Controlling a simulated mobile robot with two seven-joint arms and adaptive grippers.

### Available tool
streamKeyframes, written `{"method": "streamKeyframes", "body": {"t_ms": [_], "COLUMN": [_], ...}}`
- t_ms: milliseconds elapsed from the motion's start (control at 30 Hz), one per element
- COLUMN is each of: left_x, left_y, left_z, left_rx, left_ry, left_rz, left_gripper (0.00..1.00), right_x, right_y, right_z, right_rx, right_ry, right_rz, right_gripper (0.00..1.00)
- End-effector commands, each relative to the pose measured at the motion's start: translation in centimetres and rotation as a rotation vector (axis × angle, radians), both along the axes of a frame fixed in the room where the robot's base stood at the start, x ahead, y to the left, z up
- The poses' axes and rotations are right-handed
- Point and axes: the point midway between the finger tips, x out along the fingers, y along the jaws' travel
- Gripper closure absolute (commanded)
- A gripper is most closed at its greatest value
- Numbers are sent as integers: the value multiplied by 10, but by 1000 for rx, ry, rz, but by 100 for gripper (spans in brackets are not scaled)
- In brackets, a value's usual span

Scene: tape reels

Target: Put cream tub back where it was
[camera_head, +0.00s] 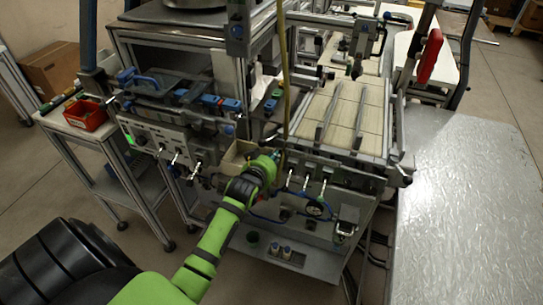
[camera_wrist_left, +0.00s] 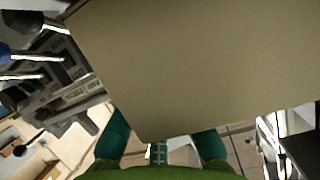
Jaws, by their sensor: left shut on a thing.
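The cream tub (camera_wrist_left: 200,65) shows in the left wrist view as a large, plain beige surface filling the upper middle. It sits between the green fingers of my left gripper (camera_wrist_left: 163,147), which is shut on it. In the head view my left gripper (camera_head: 268,160) is in front of the workstation, near its middle. A beige side of the tub (camera_head: 234,157) shows just left of it, and the rest is hidden behind my gripper and wrist. My right gripper is in neither view.
The metal workstation has levers and a control panel (camera_head: 165,140) close to my gripper. A slatted bed (camera_head: 345,110) lies behind to the right. A red bin (camera_head: 86,114) stands on the side table at left. A bare metal table (camera_head: 470,210) is at right.

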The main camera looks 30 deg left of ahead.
Motion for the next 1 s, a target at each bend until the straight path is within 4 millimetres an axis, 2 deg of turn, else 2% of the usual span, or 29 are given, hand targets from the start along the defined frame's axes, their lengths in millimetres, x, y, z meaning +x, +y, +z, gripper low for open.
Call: {"method": "streamKeyframes", "body": {"t_ms": [267, 300, 333, 733, 867, 1000], "left_x": [0, 0, 0, -1, -13, -35], "left_y": [0, 0, 0, 0, -3, -8], "left_z": [-4, -3, -3, 1, 4, 13], "left_rx": [0, 0, 0, 0, 0, 0], "left_ry": [-1, -1, -1, 0, -1, 0], "left_rz": [0, 0, 0, 0, 0, 0], "left_gripper": [100, 75, 67, 67, 67, 67], "right_x": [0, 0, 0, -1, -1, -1], "right_y": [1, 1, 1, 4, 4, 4], "right_z": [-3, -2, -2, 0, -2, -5], "right_rx": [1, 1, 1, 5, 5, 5], "right_ry": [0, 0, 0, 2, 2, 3], "right_rz": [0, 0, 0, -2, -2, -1], "right_gripper": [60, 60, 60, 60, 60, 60]}}
